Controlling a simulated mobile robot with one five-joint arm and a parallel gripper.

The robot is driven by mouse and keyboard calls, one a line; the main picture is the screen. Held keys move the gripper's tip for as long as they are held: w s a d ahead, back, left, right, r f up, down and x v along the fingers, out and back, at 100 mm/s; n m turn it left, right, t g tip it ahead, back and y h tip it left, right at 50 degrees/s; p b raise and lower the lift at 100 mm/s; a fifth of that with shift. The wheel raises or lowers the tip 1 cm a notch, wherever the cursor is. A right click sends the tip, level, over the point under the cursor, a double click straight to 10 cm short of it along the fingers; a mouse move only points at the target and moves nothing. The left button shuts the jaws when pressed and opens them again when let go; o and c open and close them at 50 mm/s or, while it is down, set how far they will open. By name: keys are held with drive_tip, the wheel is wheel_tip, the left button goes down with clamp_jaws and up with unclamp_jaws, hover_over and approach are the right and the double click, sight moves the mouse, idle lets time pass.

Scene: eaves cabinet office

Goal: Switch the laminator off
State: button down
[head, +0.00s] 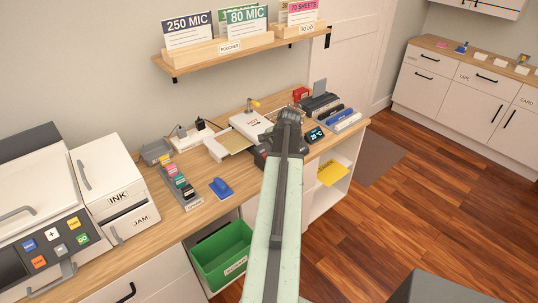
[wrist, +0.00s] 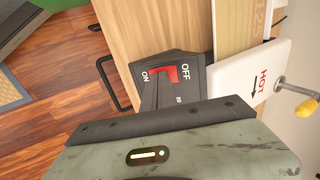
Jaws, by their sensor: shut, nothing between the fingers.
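The laminator (head: 250,124) is a white box on the wooden counter. In the wrist view its white top (wrist: 248,72) is marked HOT with an arrow. Next to it is a dark panel (wrist: 196,72) with a red rocker switch (wrist: 168,72), marked ON at the left and OFF at the upper right. My gripper (wrist: 156,92) is shut and empty. In the head view my gripper (head: 278,148) hides the panel.
A lever with a yellow knob (wrist: 305,108) stands beside the laminator. A small dark display (head: 314,135) and binders (head: 342,119) stand at the right. A blue object (head: 221,187) and a rack of coloured items (head: 180,186) lie at the left. A shelf (head: 240,52) hangs above.

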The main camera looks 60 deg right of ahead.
drive_tip(key=shift+r, duration=0.1)
drive_tip(key=shift+r+p, duration=0.2)
drive_tip(key=shift+p, duration=0.15)
drive_tip(key=p+v, duration=1.2)
drive_tip(key=v, duration=0.1)
drive_tip(key=shift+w+d+r, duration=0.25)
drive_tip(key=shift+w+r, duration=0.05)
